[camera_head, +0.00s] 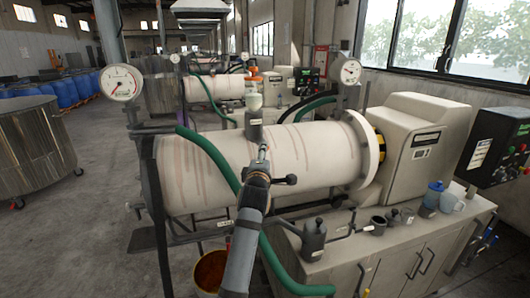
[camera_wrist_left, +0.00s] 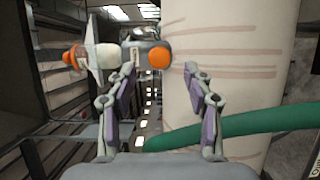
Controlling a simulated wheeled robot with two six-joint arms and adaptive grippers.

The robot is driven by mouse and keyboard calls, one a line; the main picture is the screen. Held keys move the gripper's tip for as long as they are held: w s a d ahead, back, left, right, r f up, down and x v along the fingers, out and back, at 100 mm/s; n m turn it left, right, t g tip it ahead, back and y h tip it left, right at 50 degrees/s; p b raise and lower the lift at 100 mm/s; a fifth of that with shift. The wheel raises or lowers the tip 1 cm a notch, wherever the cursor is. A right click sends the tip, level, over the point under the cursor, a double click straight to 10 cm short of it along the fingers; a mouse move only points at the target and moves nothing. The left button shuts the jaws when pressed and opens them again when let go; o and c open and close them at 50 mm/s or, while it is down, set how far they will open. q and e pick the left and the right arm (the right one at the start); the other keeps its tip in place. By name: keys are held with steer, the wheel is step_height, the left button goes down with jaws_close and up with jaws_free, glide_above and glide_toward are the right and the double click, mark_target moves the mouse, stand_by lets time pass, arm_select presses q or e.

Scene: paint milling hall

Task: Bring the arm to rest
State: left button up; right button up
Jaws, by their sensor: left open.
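My left arm rises from the bottom of the head view, and its gripper (camera_head: 263,150) is in front of the pale horizontal mill drum (camera_head: 300,158), below a grey fitting on top of it. In the left wrist view the two fingers of this gripper (camera_wrist_left: 160,70) stand wide apart with nothing between their pads. Beyond the fingertips I see an orange round end (camera_wrist_left: 158,58) on a grey part and the streaked drum (camera_wrist_left: 230,60). Whether a finger touches the drum cannot be told. My right gripper is not in view.
A green hose (camera_head: 209,156) runs down past my arm and crosses the wrist view (camera_wrist_left: 240,124). Pressure gauges (camera_head: 121,82) flank the drum. A cabinet (camera_head: 415,250) at right carries bottles and cups. A bucket (camera_head: 210,270) stands below. Open floor (camera_head: 80,240) lies left.

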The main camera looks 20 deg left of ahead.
arm_select(q)
steer(key=shift+s+d, duration=0.1)
steer(key=shift+s, duration=0.45)
